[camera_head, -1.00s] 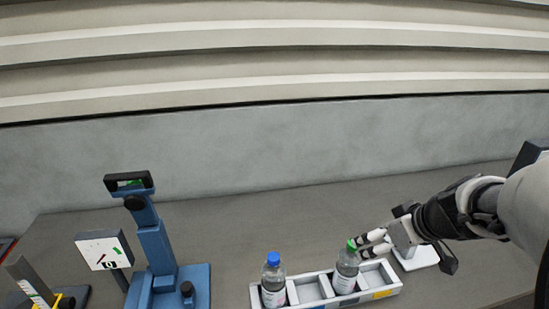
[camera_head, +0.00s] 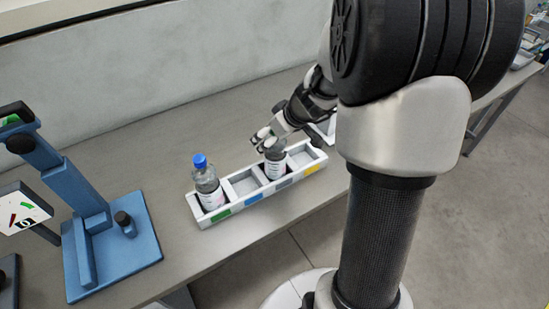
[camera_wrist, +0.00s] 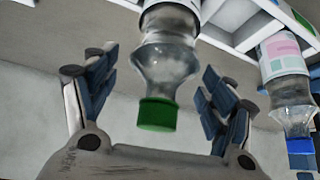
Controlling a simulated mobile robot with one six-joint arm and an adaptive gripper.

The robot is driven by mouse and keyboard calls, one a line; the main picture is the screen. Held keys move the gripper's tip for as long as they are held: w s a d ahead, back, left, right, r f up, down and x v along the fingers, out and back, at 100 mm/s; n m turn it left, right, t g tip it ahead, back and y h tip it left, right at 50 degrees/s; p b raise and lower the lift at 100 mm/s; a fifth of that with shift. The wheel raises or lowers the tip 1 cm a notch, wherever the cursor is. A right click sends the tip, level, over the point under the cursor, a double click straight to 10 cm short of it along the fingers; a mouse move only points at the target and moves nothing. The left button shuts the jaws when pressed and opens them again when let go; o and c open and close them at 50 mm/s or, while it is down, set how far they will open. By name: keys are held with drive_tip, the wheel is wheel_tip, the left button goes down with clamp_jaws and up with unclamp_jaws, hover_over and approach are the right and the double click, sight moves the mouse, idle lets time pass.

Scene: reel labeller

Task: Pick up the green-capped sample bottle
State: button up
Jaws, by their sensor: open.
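The green-capped sample bottle (camera_head: 274,167) stands in the white rack (camera_head: 258,203) on the bench; its cap is hidden by my fingers in the head view. In the wrist view the clear bottle (camera_wrist: 166,55) appears cap-down, its green cap (camera_wrist: 157,114) between the two blue-padded fingers. My gripper (camera_wrist: 158,88) is open, with a visible gap on each side of the bottle. In the head view my gripper (camera_head: 264,141) is at the bottle's top.
A blue-capped bottle (camera_head: 207,181) stands in the rack's left end and shows at the right of the wrist view (camera_wrist: 285,55). The slot between the bottles and the right end slot look empty. A blue stand (camera_head: 115,250) is left of the rack.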

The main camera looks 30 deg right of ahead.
drive_tip(key=shift+x, duration=0.95)
clamp_jaws()
idle(0.3)
drive_tip(key=shift+r, duration=0.1)
